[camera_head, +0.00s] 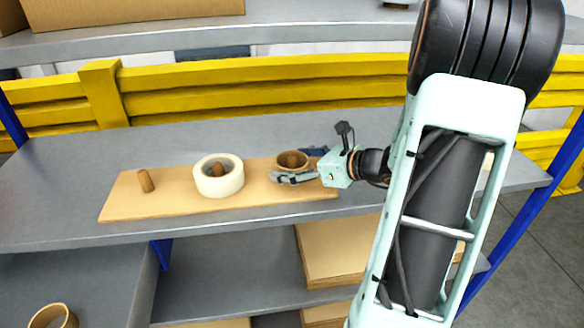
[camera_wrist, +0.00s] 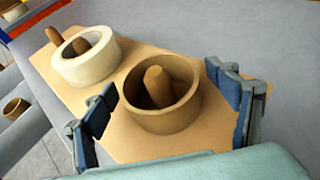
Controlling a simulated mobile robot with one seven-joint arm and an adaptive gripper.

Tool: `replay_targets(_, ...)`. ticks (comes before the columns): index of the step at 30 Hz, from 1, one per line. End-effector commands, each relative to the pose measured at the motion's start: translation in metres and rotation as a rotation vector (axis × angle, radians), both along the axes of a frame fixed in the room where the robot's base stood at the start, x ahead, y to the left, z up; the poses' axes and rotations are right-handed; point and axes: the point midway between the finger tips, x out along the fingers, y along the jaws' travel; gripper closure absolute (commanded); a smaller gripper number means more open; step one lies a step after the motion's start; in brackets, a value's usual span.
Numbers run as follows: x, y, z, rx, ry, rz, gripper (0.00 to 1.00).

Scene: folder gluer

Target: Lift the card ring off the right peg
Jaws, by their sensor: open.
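The brown card ring (camera_head: 293,167) sits around the right peg (camera_head: 291,158) on the wooden board (camera_head: 120,205). In the wrist view the card ring (camera_wrist: 168,122) stands around the peg (camera_wrist: 158,85), whose rounded top rises above the rim. My gripper (camera_head: 302,166) is open at the ring in the head view. In the wrist view my gripper (camera_wrist: 168,105) has one blue-padded finger on each side of the ring, with a gap visible at the left. Whether the right finger touches the ring I cannot tell.
A white tape roll (camera_head: 219,177) sits around the middle peg. The left peg (camera_head: 146,181) is bare. The grey shelf (camera_head: 60,190) is clear around the board. A yellow rail (camera_head: 220,88) runs behind. Another brown ring (camera_head: 53,316) lies on a lower grey surface.

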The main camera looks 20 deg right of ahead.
Motion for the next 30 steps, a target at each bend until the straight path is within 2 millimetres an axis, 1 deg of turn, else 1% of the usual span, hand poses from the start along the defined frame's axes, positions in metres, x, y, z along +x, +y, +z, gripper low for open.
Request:
replay_targets(1, 0.0, 0.0, 0.0, 0.0, 0.0, 0.0, 0.2)
replay_targets(2, 0.0, 0.0, 0.0, 0.0, 0.0, 0.0, 0.22)
replay_targets(11, 0.0, 0.0, 0.0, 0.0, 0.0, 0.0, 0.55)
replay_targets(22, 0.0, 0.0, 0.003, 0.0, -0.001, 0.001, 0.56)
replay_targets(26, 0.001, -0.001, 0.01, 0.001, -0.001, 0.003, 0.56)
replay_targets(30, 0.003, -0.003, 0.023, 0.0, -0.001, 0.009, 0.56)
